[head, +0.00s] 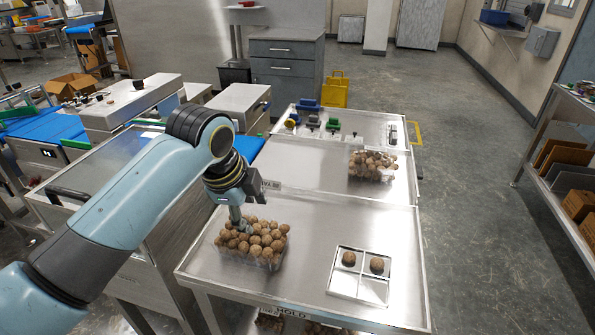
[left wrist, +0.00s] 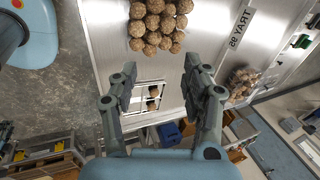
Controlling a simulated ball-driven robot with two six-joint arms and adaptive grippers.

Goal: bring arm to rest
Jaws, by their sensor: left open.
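My left gripper (head: 240,218) hangs over the near steel table, in front of the back part of a clear clamshell tray (head: 262,262) heaped with brown round items (head: 256,240). In the left wrist view my left gripper (left wrist: 157,84) has its two fingers spread wide with nothing between them. The heap of brown items (left wrist: 158,24) shows beyond the fingers there. Whether a fingertip touches the heap cannot be told from the head view. My right gripper is in neither view.
A white divided tray (head: 358,288) with two brown items lies to the right on the same table. A second filled clamshell (head: 374,166) stands farther back. Small coloured items (head: 333,123) lie beyond. A blue conveyor (head: 48,128) is at left; the floor at right is clear.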

